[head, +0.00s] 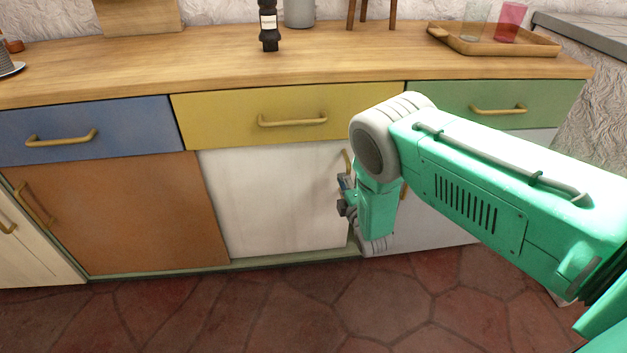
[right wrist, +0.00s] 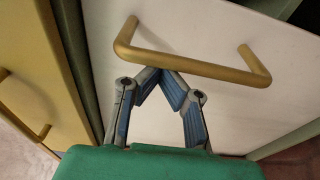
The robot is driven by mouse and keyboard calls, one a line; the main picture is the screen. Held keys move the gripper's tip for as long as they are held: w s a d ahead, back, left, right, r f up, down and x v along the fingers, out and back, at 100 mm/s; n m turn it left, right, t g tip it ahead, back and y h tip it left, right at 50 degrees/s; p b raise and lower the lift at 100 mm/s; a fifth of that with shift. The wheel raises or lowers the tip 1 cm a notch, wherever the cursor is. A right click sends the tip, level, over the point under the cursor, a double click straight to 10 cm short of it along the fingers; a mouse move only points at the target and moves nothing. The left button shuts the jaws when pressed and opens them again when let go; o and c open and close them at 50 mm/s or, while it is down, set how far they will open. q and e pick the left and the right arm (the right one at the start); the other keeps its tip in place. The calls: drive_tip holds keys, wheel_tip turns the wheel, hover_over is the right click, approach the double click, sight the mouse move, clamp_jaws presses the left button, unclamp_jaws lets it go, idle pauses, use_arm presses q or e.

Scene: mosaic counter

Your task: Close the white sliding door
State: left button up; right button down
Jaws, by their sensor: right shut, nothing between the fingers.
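The white sliding door (head: 272,205) is the pale panel under the yellow drawer in the head view. Its upright gold handle (head: 346,160) shows near the right edge, partly behind my right arm. In the right wrist view the white door (right wrist: 225,110) fills the middle, and its gold handle (right wrist: 190,66) crosses just beyond my fingertips. My right gripper (right wrist: 162,74) is shut and empty, its tips meeting close to the handle bar; whether they touch it I cannot tell. In the head view my right gripper (head: 343,196) is small and partly hidden by its own arm. My left gripper is not in view.
An orange-brown door (head: 125,215) stands left of the white one. A greyish panel (head: 430,222) lies to the right, largely behind my arm. A dark gap (right wrist: 292,12) shows beyond the white door's edge. A tray (head: 480,44) with cups rests on the counter.

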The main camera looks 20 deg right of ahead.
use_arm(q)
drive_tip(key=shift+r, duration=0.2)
use_arm(e)
drive_tip(key=s+d, duration=0.2)
drive_tip(key=d, duration=0.5)
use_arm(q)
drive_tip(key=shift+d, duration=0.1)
use_arm(e)
drive_tip(key=shift+d, duration=0.15)
drive_tip(key=shift+w, duration=0.1)
